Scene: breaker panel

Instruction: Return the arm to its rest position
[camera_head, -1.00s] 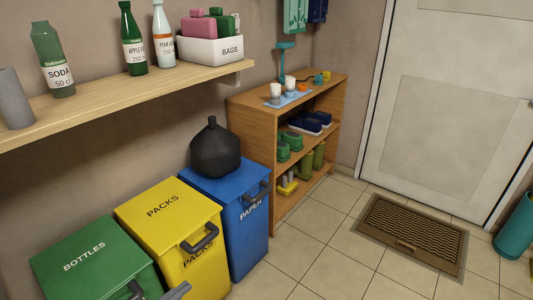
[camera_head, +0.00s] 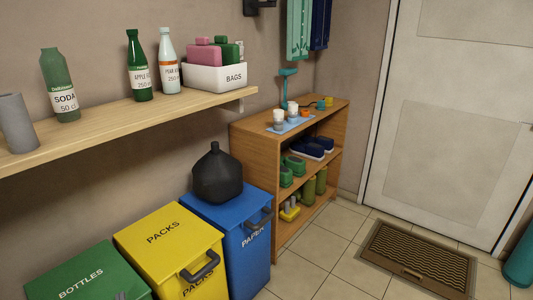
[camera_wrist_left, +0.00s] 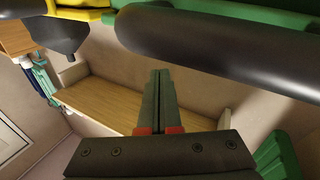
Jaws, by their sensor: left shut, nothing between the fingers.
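My left gripper (camera_wrist_left: 160,100) shows in the left wrist view with its two dark fingers together and nothing between them. In the head view only a small grey tip of it (camera_head: 120,296) shows at the bottom edge, in front of the green BOTTLES bin (camera_head: 85,276). In the wrist view a thick dark handle (camera_wrist_left: 220,48) of a green bin lies beyond the fingertips; I cannot tell how close it is. The rest of my left arm is out of the head view. My right gripper is not in view.
A yellow PACKS bin (camera_head: 165,234) and a blue PAPER bin (camera_head: 240,262) stand beside the green one. A black bag (camera_head: 217,177) sits on the blue bin. A wall shelf (camera_head: 130,119) with bottles overhangs at left. Tiled floor (camera_head: 320,250) is clear in front of the wooden cabinet (camera_head: 262,150).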

